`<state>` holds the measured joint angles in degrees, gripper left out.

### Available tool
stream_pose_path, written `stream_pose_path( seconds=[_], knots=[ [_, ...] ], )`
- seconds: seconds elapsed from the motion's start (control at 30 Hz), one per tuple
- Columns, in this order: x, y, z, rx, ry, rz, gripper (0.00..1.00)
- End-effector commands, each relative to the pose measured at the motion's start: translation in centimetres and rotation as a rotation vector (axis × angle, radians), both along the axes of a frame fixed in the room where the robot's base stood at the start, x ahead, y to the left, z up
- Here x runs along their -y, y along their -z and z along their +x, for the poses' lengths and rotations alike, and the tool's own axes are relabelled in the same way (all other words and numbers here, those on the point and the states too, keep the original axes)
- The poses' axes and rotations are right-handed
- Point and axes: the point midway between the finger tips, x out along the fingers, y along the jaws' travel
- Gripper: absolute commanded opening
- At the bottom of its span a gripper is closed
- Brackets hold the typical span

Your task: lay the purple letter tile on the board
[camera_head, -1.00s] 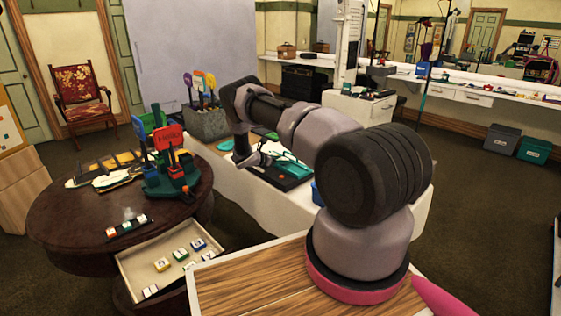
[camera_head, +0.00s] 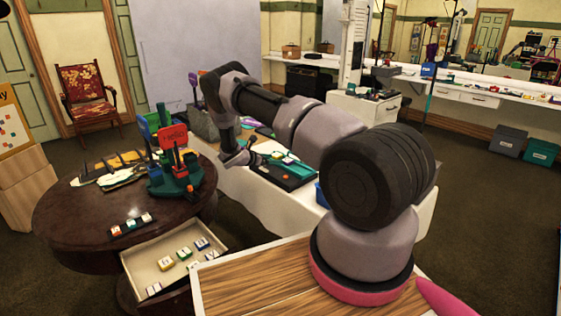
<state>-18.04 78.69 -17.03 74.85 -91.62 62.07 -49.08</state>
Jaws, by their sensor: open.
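My gripper (camera_head: 237,157) hangs at the end of my bent arm, by the left edge of the white table. It is open, and I see nothing between its fingers. It is small and dark here. A dark board-like panel (camera_head: 288,176) with a teal part lies on the white table, right of my gripper and partly behind my arm. An open drawer (camera_head: 150,260) below the round table holds several lettered tiles, with yellow (camera_head: 165,263), green (camera_head: 184,253) and blue or purple (camera_head: 202,243) sides. I cannot tell for certain which tile is the purple one.
The round brown table (camera_head: 60,225) carries a green stand (camera_head: 175,180) with upright signs, some brushes and a small tile rack (camera_head: 131,225). A grey box (camera_head: 200,124) stands behind my gripper. A wooden surface (camera_head: 270,282) is in front. Carpet is clear at right.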

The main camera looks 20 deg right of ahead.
Motion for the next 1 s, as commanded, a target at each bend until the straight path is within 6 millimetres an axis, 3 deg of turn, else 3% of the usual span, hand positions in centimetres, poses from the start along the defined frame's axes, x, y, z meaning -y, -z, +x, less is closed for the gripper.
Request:
stream_pose_path(
  seconds=[0.2,0.4,0.5,0.57,0.67,0.87,1.0],
  knots=[
    [-2.7,-1.2,-1.0,-0.001,-0.001,0.0,0.89],
    [-3.2,-1.6,-1.2,0.003,0.005,0.003,0.89],
    [-3.0,-3.2,-1.4,0.032,0.039,0.033,0.89],
    [-2.9,-5.1,-1.6,0.069,0.084,0.074,0.89],
    [-2.4,-9.6,-2.7,0.161,0.2,0.177,0.89],
    [-2.2,-19.4,-7.0,0.376,0.475,0.428,0.89],
    [-2.7,-25.7,-10.9,0.519,0.661,0.603,0.89]
  ],
)
